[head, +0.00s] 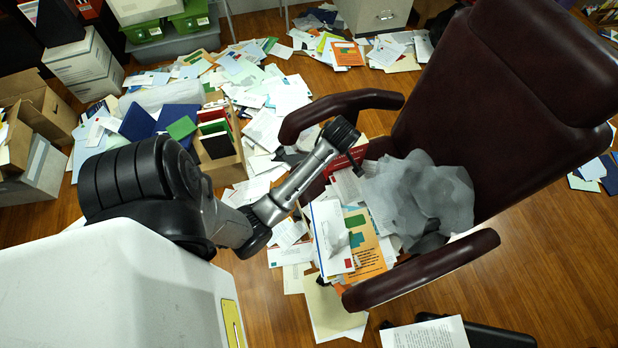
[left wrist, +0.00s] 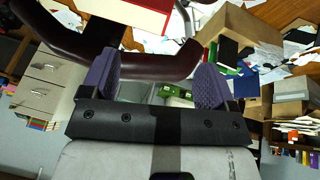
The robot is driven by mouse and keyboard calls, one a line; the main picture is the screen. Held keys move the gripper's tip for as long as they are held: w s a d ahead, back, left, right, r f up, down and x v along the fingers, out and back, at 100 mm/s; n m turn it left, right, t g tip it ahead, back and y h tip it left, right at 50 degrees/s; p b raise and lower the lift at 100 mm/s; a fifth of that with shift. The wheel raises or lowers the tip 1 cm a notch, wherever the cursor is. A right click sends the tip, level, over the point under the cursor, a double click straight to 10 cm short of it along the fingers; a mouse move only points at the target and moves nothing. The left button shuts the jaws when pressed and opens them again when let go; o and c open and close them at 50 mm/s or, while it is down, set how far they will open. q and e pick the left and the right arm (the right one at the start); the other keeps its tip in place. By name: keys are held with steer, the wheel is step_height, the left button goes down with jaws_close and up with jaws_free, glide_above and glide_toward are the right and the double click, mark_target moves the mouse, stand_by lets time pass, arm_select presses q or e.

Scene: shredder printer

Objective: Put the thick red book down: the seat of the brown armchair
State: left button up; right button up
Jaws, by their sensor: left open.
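The brown armchair (head: 500,85), dark red-brown and leathery, stands at the right of the head view. Its seat is largely covered with papers and grey crumpled sheets. The thick red book (head: 347,161) shows as a red strip at the seat's far left, partly hidden by my left gripper (head: 345,140). In the left wrist view the book (left wrist: 132,14), with a red edge and pale face, lies at the top, beyond the fingertips and apart from them. My left gripper (left wrist: 157,64) is open and empty, its fingers spread wide. My right gripper is not in view.
The armchair's near armrest (head: 420,270) and far armrest (head: 340,108) flank the seat. A cardboard box of books (head: 232,165) stands to the left. Papers litter the floor. Green crates (head: 195,18) and white boxes (head: 85,65) stand behind.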

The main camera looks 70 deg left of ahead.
arm_select(q)
steer(key=s+d+m+t+h, duration=0.1)
steer(key=s+d+m+h, duration=0.1)
steer(key=s+d+m, duration=0.6)
steer(key=s+d+m+t+h, duration=0.1)
steer(key=s+d+m+h, duration=0.1)
steer(key=s+d+m, duration=0.6)
steer(key=d+m, duration=0.5)
steer(key=d, duration=0.4)
steer(key=shift+s+d+r+h, duration=0.15)
steer(key=shift+s+r+h, duration=0.1)
steer(key=shift+h, duration=0.15)
